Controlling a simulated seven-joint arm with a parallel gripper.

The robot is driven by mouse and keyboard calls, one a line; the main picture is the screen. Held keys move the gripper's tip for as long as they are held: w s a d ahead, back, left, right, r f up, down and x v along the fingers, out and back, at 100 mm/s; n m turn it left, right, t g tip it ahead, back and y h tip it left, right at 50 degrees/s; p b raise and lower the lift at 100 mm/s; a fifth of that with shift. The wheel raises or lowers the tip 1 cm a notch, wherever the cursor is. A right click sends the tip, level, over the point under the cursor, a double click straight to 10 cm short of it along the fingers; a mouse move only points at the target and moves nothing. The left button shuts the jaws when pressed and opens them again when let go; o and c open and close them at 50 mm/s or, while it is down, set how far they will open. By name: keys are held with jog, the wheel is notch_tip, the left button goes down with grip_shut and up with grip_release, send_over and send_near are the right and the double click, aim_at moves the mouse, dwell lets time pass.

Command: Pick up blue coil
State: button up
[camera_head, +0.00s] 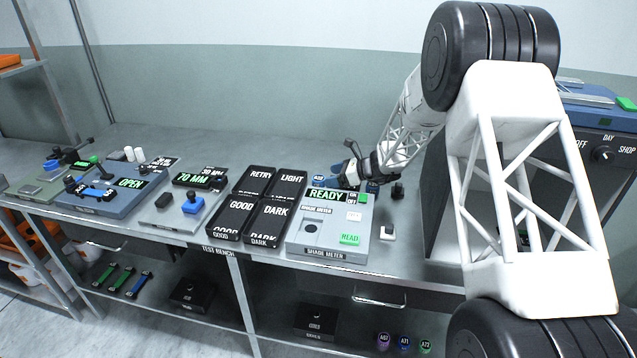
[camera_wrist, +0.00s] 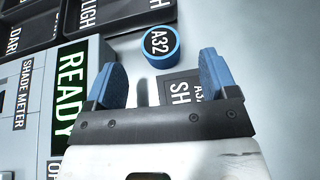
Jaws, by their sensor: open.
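A round blue coil (camera_wrist: 161,48) with a dark top marked A32 lies on the bench in the wrist view. It sits just beyond my gripper's fingertips, roughly centred between them and not gripped. My gripper (camera_wrist: 160,72) is open and empty, with two blue fingers spread apart. Another blue-topped coil (camera_head: 404,342) stands on the lower shelf between a purple coil (camera_head: 384,341) and a green coil (camera_head: 426,345).
Black labelled trays (camera_head: 238,216) stand left of the shade meter, whose display reads READY. A dark label plate (camera_wrist: 182,88) lies near the right finger. A large dark-fronted machine (camera_head: 600,150) stands at the right. Bare bench lies around the A32 coil's right side.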

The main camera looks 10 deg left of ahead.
aim_at(318, 178)
jog(key=shift+x, duration=2.1)
jog(key=c, duration=1)
jog(key=shift+r, duration=0.1)
notch_tip(318, 178, up, 10)
jog(key=shift+a, duration=0.1)
